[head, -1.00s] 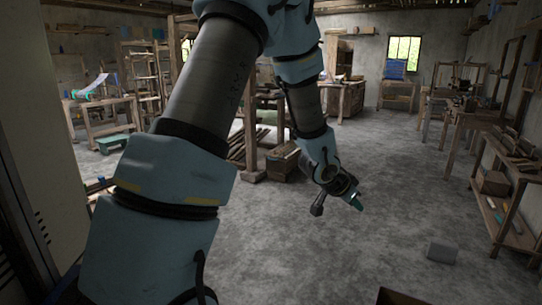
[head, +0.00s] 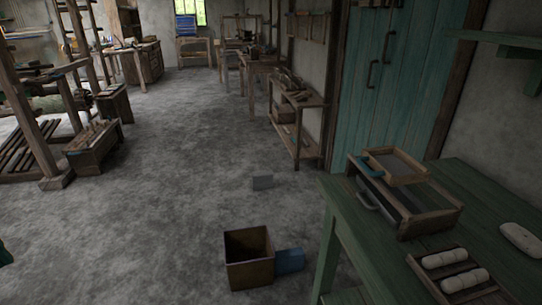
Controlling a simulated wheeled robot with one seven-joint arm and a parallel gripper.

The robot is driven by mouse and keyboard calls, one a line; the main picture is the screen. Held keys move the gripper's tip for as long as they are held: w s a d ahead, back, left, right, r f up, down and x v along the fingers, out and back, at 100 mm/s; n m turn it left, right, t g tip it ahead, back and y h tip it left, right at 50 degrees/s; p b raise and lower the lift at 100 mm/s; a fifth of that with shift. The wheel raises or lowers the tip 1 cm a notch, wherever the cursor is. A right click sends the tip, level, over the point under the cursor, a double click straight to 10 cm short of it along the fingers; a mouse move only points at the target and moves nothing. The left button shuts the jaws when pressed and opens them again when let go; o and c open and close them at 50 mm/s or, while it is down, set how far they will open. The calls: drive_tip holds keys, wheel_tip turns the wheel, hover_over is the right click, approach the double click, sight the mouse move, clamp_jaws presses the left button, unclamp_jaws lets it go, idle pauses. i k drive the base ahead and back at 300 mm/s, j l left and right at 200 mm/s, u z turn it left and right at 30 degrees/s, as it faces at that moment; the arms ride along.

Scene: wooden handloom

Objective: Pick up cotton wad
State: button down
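A white, rounded oblong wad (head: 521,239) lies on the green table (head: 455,190) at the right edge of the head view. Two pale cotton-like rolls, a back one (head: 444,258) and a front one (head: 465,280), lie side by side in a shallow wooden tray (head: 428,279) at the table's front. I cannot tell for sure which of these is the cotton wad. A small dark teal shape (head: 4,255) at the left edge may be the tip of my gripper, far from the table. Its fingers cannot be made out.
A wooden frame box with a handle (head: 425,221) stands on the table. An open brown box (head: 249,258) and a blue block (head: 289,261) are on the floor by the table's left leg. The floor at left centre is clear.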

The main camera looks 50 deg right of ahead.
sight(521, 237)
drive_tip(key=z, duration=1.85)
drive_tip(key=i+j+z, duration=0.25)
drive_tip(key=i+z, duration=0.2)
drive_tip(key=i+j+z, duration=0.45)
drive_tip(key=i+j, duration=0.25)
drive_tip(key=j, duration=0.1)
